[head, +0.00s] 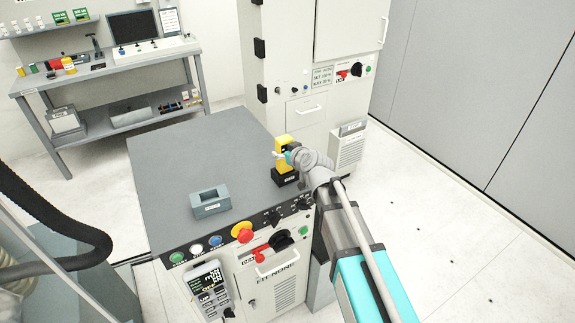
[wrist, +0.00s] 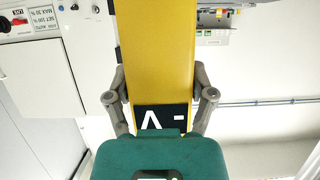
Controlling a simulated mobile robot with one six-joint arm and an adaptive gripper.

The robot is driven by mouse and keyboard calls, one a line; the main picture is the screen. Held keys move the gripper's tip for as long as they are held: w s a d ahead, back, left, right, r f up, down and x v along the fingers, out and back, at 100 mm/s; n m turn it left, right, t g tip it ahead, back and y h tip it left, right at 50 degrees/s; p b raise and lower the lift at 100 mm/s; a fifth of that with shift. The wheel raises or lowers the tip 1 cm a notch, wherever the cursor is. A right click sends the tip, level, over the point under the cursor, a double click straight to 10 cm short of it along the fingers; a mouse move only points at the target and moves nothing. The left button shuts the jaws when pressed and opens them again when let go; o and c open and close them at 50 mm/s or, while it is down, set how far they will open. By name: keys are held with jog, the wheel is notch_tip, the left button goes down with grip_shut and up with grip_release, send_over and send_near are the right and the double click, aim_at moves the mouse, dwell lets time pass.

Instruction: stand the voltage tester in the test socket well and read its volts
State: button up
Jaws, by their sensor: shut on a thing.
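The yellow voltage tester (head: 283,145) stands upright at the right edge of the grey bench top. Its lower end meets a small black block (head: 286,179) with a white label; I cannot tell whether it sits inside it or just above it. My gripper (head: 284,156) is shut on the tester from the right. In the wrist view the yellow body (wrist: 155,45) fills the space between my two fingers (wrist: 159,85), and a black panel with white marks shows near the palm. A blue-grey open-topped box (head: 211,211) with a label stands apart at the left; which holder is the test socket well is unclear.
The bench top (head: 185,155) is clear between the box and the black block. Its front panel carries buttons and a red-and-yellow emergency stop (head: 242,232). A handheld meter (head: 209,285) hangs at the front. A tall white cabinet (head: 285,60) stands close behind.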

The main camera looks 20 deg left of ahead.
jog(key=shift+f, duration=0.1)
dwell(0.3)
jog(key=shift+w+a+f+b, duration=0.1)
jog(key=shift+w+f+b, duration=0.3)
jog(key=shift+f+b, duration=1.55)
jog(key=shift+f, duration=0.1)
jog(key=o, duration=1.3)
jog(key=shift+c, duration=0.2)
jog(key=shift+r, duration=0.25)
jog(key=p+v, duration=0.4)
jog(key=v, duration=0.8)
jog(key=shift+p, duration=0.3)
